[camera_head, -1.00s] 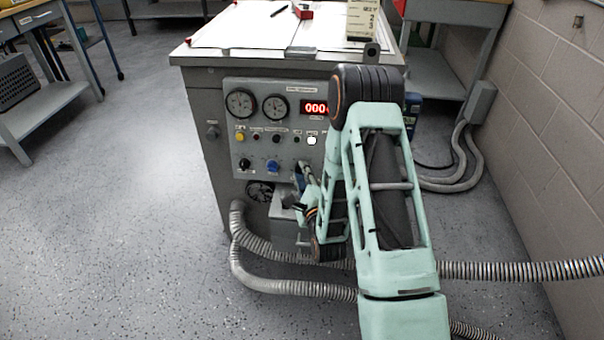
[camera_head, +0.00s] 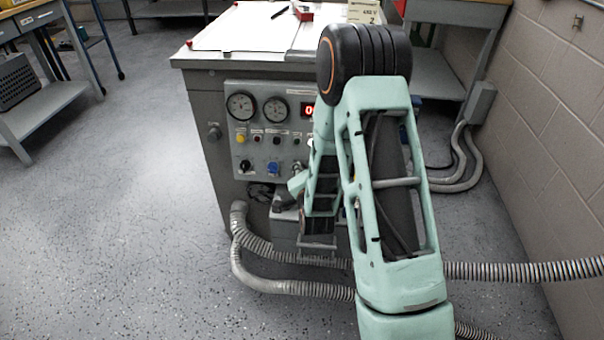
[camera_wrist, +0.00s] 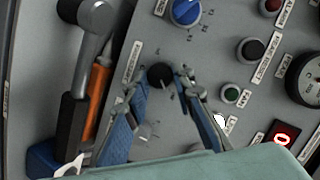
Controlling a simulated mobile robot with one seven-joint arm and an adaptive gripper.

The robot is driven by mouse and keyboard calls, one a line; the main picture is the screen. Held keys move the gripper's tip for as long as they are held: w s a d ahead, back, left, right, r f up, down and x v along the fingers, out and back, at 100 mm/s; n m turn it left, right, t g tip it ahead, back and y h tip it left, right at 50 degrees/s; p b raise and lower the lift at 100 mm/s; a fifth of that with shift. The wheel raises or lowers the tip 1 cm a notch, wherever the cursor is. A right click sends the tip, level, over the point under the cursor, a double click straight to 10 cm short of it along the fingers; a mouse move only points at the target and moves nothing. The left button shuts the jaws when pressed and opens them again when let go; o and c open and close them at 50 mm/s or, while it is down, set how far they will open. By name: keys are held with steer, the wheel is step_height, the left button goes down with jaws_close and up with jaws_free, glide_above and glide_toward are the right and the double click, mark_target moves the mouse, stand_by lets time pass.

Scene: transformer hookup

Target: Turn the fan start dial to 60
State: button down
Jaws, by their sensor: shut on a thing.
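In the wrist view a small black dial (camera_wrist: 160,75) sits on the grey control panel (camera_wrist: 205,62), with small marks around it. I take it to be the fan start dial; its label is too small to read, and so is its setting. My gripper (camera_wrist: 161,78) has its two blue-and-grey fingers on either side of the dial, shut on it. In the head view the panel (camera_head: 232,122) is on the cabinet front, and my arm hides the dial and most of the gripper.
A blue knob (camera_wrist: 185,12) and a green button (camera_wrist: 231,95) are close to the dial. Corrugated hoses (camera_head: 285,288) run below the cabinet. Open floor (camera_head: 120,210) lies to the left.

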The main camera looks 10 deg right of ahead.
steer(key=shift+w+a+f+n+t+h+p, duration=0.2)
steer(key=shift+n+h+p, duration=0.85)
steer(key=shift+n, duration=3.5)
steer(key=shift+s+a+f+n+t+h+p, duration=0.1)
steer(key=shift+a+n+t+h, duration=0.2)
steer(key=shift+n+h, duration=3)
steer(key=shift+w+a+f+n+t+h+p, duration=0.25)
steer(key=shift+n+p, duration=0.35)
steer(key=shift+n, duration=5.25)
steer(key=shift+s+d+r, duration=0.1)
steer(key=shift+r, duration=0.05)
steer(key=c, duration=1.6)
jaws_free()
steer(key=shift+s, duration=0.15)
